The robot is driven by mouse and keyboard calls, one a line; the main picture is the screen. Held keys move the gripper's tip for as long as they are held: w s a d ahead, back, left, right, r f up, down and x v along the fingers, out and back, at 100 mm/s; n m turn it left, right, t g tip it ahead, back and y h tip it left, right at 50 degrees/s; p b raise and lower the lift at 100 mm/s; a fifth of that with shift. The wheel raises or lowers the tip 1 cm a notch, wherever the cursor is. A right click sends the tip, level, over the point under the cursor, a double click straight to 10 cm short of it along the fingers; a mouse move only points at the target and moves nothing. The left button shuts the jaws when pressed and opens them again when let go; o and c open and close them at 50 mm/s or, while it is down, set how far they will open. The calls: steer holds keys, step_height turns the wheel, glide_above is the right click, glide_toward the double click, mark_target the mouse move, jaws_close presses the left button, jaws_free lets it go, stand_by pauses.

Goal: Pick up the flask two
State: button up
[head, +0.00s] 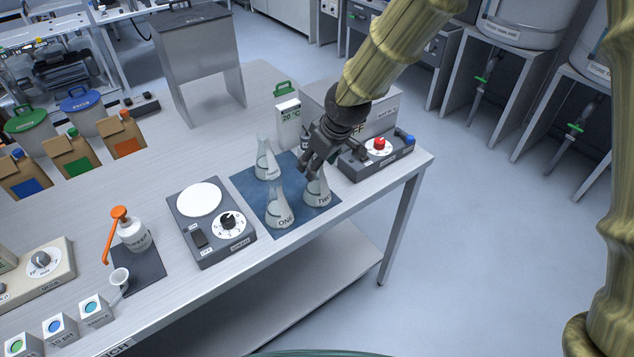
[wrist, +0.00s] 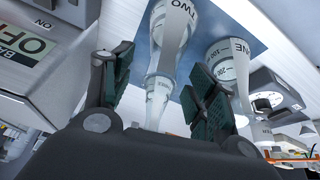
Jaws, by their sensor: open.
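Flask two (head: 318,192) is a clear conical flask marked TWO, standing upright at the right of a dark blue mat (head: 293,215). My gripper (head: 312,166) is open at its neck, with the fingers partly covering its top. In the wrist view, flask two (wrist: 175,30) shows in the gap between my open fingers (wrist: 160,82); I cannot tell whether they touch it. Flask one (head: 280,210) stands to its left and also shows in the wrist view (wrist: 229,62). A third flask (head: 267,160) stands farther back on the mat.
A grey device with a white round plate (head: 200,200) and dial is left of the mat. A box with a red knob (head: 379,144) is close to the right. A thermometer unit (head: 288,122) stands behind. The table's front edge is near the flasks.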

steer(key=shift+f, duration=0.3)
jaws_close()
steer(key=shift+r, duration=0.15)
